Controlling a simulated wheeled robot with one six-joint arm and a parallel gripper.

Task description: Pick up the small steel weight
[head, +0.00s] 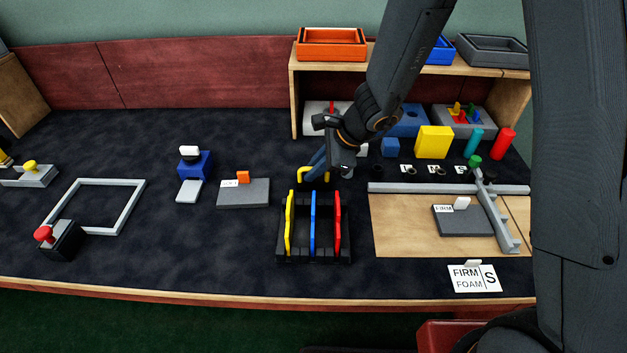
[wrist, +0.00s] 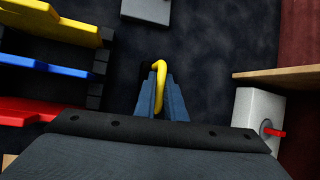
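Several small dark round pieces stand on the right side of the table, beside white letter tags. One of them (head: 441,171) is near the S tag (head: 460,169); they are too small to tell which is the small steel weight. My gripper (head: 316,172) is well left of them, low over the table behind the coloured rack. In the wrist view, its two blue-grey fingers (wrist: 161,84) close on a bent yellow bar (wrist: 160,71), which also shows in the head view (head: 301,177). No weight shows clearly in the wrist view.
A black rack (head: 315,257) with yellow, blue and red plates stands in front of my gripper. A wooden shelf (head: 293,100) with trays is behind. A yellow block (head: 434,142) and cylinders stand behind the tags; a grey rail (head: 400,187) runs in front.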

